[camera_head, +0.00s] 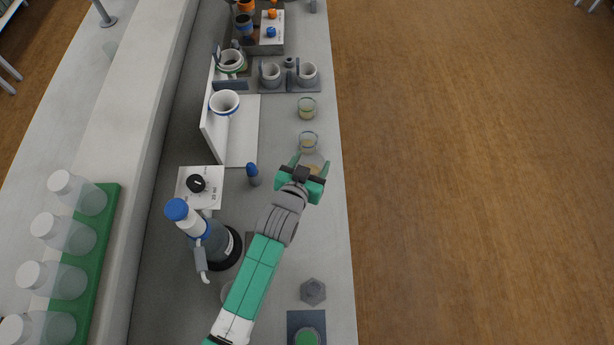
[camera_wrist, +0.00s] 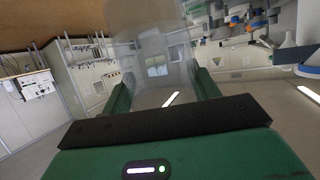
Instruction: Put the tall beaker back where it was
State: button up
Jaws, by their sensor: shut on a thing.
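My gripper (camera_head: 311,165) is shut on a clear glass vessel, which I take to be the tall beaker. In the wrist view, the tall beaker (camera_wrist: 155,62) stands out as a large, see-through shape between my green fingers (camera_wrist: 165,92). In the head view, my gripper partly hides it, and only a tan patch (camera_head: 312,169) shows between the fingers. I cannot tell whether its base touches the bench. A small glass beaker (camera_head: 308,141) with yellowish contents is just beyond my fingertips, and another (camera_head: 307,108) stands farther back.
The grey bench (camera_head: 330,220) ends at a right edge close to my gripper. A blue-capped bottle (camera_head: 215,240), a blue-topped small item (camera_head: 253,174) and a grey hexagonal piece (camera_head: 313,291) are nearby.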

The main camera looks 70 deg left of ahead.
notch_tip(320, 180, down, 10)
jog(key=shift+b, duration=0.65)
jog(key=shift+f, duration=0.1)
jog(key=o, duration=1.2)
jog(key=shift+r, duration=0.25)
jog(key=p+v, duration=0.8)
jog(key=v, duration=0.4)
jog(key=shift+f, duration=0.2)
